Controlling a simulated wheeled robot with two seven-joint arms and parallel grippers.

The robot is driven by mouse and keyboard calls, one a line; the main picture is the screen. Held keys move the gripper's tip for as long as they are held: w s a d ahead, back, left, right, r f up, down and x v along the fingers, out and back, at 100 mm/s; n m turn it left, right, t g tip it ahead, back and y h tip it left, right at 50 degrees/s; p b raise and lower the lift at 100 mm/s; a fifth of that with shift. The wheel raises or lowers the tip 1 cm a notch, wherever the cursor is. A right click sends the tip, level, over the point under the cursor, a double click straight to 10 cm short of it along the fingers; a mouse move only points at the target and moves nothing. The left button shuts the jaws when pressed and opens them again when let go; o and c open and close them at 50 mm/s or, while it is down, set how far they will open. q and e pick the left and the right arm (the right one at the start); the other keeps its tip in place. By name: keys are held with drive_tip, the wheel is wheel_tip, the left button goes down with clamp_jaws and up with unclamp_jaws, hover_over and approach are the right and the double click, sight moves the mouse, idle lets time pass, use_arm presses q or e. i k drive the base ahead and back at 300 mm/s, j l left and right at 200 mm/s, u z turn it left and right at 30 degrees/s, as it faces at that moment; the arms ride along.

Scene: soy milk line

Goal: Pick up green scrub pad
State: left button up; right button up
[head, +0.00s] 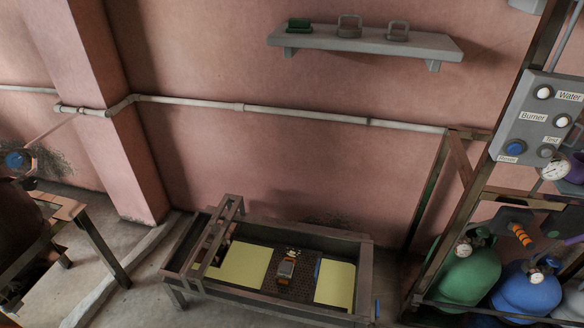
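A small dark green item with a raised top, which looks like the green scrub pad (298,25), sits at the left end of a grey wall shelf (370,41) in the head view. It is small in the picture, so its fine shape is hard to tell. Neither my left nor my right gripper shows in the head view. Nothing touches the green item.
Two grey handled items (349,27) and (397,31) share the shelf. Below stands a metal trough (335,237) with yellow sheets. A pipe (240,106) crosses the wall. At right are a control panel (540,118), a green cylinder (468,275) and a blue cylinder (527,293).

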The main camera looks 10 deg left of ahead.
sight(294, 24)
drive_tip(key=i+j+z, duration=0.25)
drive_tip(key=j, duration=0.5)
drive_tip(key=j+z, duration=0.25)
drive_tip(key=j, duration=0.45)
